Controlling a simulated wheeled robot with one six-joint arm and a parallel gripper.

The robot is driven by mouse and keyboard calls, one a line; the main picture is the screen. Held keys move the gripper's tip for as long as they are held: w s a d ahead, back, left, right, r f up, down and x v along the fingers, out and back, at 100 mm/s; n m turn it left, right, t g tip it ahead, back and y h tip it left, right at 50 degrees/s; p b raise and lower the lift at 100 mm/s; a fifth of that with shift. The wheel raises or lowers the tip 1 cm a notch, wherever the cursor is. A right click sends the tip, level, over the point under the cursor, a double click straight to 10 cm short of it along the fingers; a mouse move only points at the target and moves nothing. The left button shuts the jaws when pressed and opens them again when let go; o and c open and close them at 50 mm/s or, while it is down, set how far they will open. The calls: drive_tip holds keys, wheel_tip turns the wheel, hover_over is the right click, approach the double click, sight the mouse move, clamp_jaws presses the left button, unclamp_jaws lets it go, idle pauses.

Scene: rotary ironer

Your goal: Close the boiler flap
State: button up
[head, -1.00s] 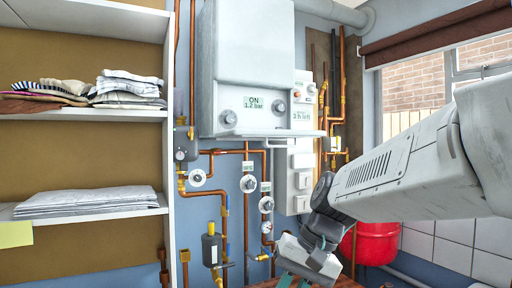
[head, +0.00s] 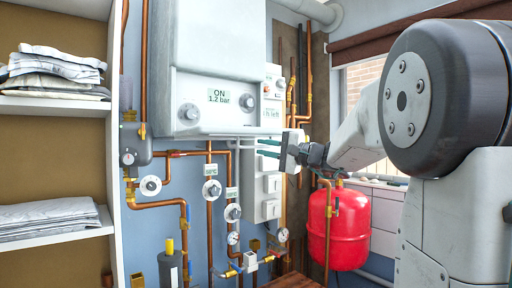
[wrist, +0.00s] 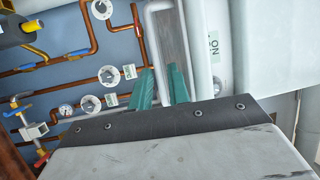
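The white boiler (head: 222,55) hangs on the blue wall in the head view, its front panel reading ON, 1.2 bar. Its flap (head: 240,132) stands out from the bottom of the boiler, open and seen nearly edge-on. In the wrist view the flap shows as a grey panel with a pale rounded edge (wrist: 172,35). My gripper (head: 268,148) is just below the flap's right part, teal fingers apart with a narrow gap. In the wrist view the fingers (wrist: 161,88) overlap the flap's end; whether they touch it I cannot tell. Nothing is seen held.
Copper pipes with gauges (head: 211,190) and valves run below the boiler. A white control box (head: 268,190) stands right of them. A red tank (head: 338,228) is below my arm. A shelf unit with folded linen (head: 50,220) stands at the left.

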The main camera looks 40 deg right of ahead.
drive_tip(key=x, duration=0.4)
drive_tip(key=shift+w+a, duration=0.15)
